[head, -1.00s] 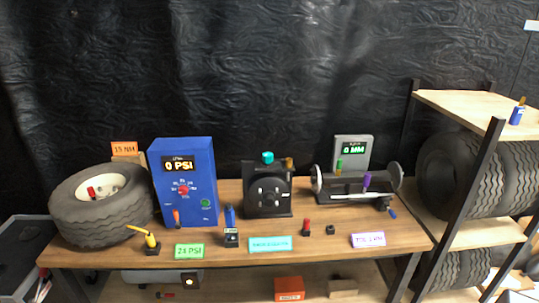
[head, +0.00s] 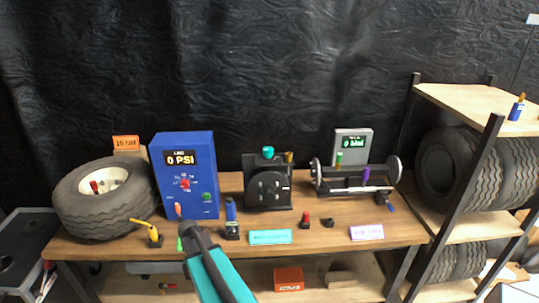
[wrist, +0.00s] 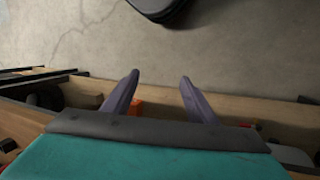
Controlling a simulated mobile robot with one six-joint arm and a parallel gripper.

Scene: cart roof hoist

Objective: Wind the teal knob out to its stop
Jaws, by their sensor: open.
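The teal knob (head: 268,152) sits on top of a black device (head: 268,188) with a round dark face, near the middle of the workbench. Nothing touches the knob. My gripper (wrist: 159,78) shows in the wrist view with its two fingers spread and nothing between them. In the head view my teal and black arm rises from the bottom edge in front of the bench, well to the left of and nearer than the knob. The knob is not seen in the wrist view.
A blue gauge box (head: 185,160) reading 0 PSI and a wheel (head: 103,200) stand left of the black device. A balancing stand (head: 350,182) stands to its right. Small tools and labels line the front of the bench (head: 405,232). A tyre rack (head: 470,150) stands at right.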

